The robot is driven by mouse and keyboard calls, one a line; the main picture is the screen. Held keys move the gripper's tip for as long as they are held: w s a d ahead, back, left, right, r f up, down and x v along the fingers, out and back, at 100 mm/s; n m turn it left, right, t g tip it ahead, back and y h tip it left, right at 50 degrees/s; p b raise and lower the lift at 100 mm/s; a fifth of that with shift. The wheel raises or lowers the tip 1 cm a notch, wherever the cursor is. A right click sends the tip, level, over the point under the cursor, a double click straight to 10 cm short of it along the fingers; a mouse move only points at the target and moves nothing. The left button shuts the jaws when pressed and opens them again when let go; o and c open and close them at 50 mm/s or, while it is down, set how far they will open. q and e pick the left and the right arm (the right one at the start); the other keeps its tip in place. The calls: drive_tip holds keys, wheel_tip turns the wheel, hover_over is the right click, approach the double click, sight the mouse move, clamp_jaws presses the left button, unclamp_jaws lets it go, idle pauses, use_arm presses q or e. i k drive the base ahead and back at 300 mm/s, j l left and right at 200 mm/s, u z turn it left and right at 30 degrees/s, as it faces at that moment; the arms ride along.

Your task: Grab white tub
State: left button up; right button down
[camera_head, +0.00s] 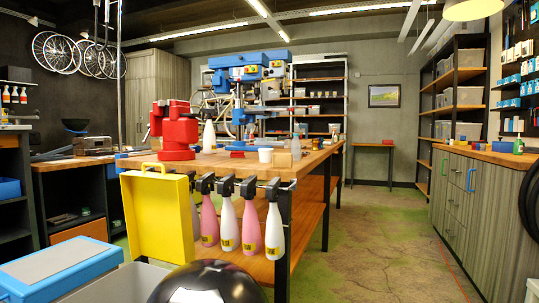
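A small white tub (265,155) stands upright on the wooden workbench (310,160), near its front edge and right of the middle. It looks like a short open cup, but its contents are too small to make out. Neither of my grippers shows in the head view, and nothing is seen touching the tub.
A red vise (177,130), a white bottle (209,138) and a blue drill press (248,75) stand left of or behind the tub. Pink and white bottles (250,225) hang along the bench front beside a yellow panel (158,215). Floor (380,240) to the right is clear.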

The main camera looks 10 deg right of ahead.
sight(265, 155)
drive_tip(key=i+l, duration=0.15)
drive_tip(key=l, duration=0.2)
drive_tip(key=i+l, duration=0.15)
drive_tip(key=l, duration=0.25)
drive_tip(key=i+l+u, duration=0.1)
drive_tip(key=l, duration=0.25)
drive_tip(key=i+l, duration=0.15)
drive_tip(key=l, duration=0.25)
drive_tip(key=i+l+u, duration=0.1)
drive_tip(key=i+l, duration=0.85)
drive_tip(key=i, duration=0.1)
